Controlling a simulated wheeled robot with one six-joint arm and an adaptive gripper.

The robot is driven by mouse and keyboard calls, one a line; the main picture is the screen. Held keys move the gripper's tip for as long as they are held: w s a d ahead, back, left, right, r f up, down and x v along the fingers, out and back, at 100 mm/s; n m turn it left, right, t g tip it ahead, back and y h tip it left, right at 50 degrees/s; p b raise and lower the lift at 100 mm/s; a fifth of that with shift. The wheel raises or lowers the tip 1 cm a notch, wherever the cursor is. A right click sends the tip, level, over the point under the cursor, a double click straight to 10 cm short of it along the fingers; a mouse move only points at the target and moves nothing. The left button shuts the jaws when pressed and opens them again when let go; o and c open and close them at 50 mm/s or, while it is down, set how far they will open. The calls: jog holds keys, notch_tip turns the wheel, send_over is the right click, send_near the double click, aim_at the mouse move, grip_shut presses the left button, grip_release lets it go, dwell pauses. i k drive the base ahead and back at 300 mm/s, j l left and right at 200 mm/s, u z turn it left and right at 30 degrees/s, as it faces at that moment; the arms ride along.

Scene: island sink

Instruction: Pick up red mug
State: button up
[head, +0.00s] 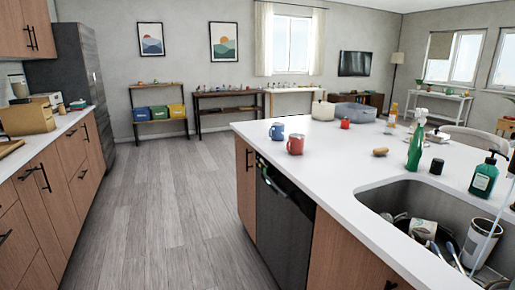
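The red mug (295,144) stands upright on the white island counter (330,179), near its left edge. A blue mug (277,131) stands just behind it and to its left, close to the same edge. The two mugs look slightly apart. My gripper is not in view.
A sink (449,206) with dishes is at the island's right. A green spray bottle (415,148), a soap bottle (484,176) and a sponge-like item (380,152) stand near it. A grey bin (356,112) is farther back. The wooden floor (165,205) left of the island is clear.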

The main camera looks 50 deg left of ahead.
aim_at(295, 144)
jog(key=i+j+u, duration=0.15)
jog(key=u, duration=1.45)
jog(key=i+j+z, duration=0.1)
jog(key=i+j, duration=0.2)
jog(key=j, duration=0.15)
jog(key=i+j, duration=0.3)
jog(key=j, duration=0.15)
jog(key=i+z, duration=0.1)
jog(key=i, duration=0.25)
jog(key=i+j+z, duration=0.1)
jog(key=i, duration=0.25)
